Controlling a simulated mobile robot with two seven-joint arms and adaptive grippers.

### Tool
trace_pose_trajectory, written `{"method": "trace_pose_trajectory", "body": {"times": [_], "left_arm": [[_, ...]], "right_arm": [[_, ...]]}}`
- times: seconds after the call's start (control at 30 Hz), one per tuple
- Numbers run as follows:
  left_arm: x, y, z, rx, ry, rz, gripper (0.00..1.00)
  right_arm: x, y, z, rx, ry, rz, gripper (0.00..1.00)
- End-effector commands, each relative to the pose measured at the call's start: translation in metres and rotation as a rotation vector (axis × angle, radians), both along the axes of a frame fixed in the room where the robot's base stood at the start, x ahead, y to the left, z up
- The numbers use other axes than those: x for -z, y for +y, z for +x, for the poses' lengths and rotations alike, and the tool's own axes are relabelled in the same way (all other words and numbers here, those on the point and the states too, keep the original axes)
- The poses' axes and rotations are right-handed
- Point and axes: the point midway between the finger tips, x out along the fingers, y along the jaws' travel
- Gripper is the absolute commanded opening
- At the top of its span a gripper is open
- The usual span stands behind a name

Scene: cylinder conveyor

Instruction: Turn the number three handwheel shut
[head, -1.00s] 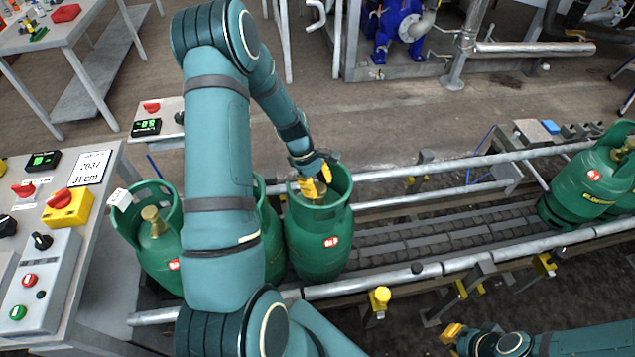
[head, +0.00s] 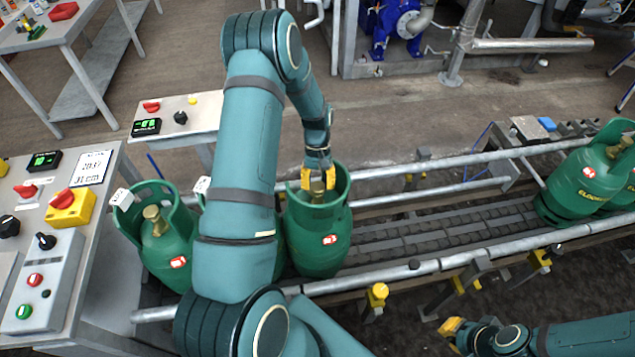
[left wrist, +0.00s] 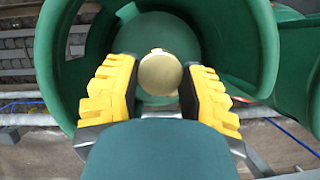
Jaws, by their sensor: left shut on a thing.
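A green gas cylinder (head: 318,245) with a red and white label stands upright on the conveyor, third from the left in the near group. Its round brass handwheel (left wrist: 160,72) sits inside the open collar. My left gripper (head: 317,179) reaches down into this collar, its yellow fingers shut on the brass handwheel from both sides. In the left wrist view the left gripper (left wrist: 160,88) shows a finger on either side of the wheel. My right gripper (head: 451,329) is at the bottom right, away from the cylinders; its finger opening is unclear.
Another green cylinder (head: 165,250) stands at left; one between is mostly hidden behind my left arm. More cylinders (head: 590,180) stand at far right. Rails (head: 430,268) flank the conveyor. A control desk (head: 95,255) stands at left. The belt (head: 430,230) right of the held cylinder is clear.

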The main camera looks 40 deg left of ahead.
Motion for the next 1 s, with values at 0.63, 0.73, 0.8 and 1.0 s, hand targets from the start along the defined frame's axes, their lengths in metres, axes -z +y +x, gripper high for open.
{"method": "trace_pose_trajectory", "body": {"times": [0.63,0.73,0.8,1.0], "left_arm": [[0.0023,-0.0036,-0.0013,0.530,0.007,-0.004,0.07],[0.0024,-0.0038,-0.0014,0.575,0.007,-0.004,0.07],[0.0024,-0.0040,-0.0013,0.600,0.007,-0.005,0.07],[0.0026,-0.0042,-0.0012,0.642,0.006,-0.005,0.07]], "right_arm": [[-0.0031,-0.0003,0.0012,0.002,-0.002,0.000,0.00],[-0.0033,-0.0002,0.0013,0.002,-0.003,0.000,0.00],[-0.0035,-0.0002,0.0014,0.002,-0.003,0.000,0.00],[-0.0036,-0.0003,0.0015,0.002,-0.003,0.000,0.00]]}}
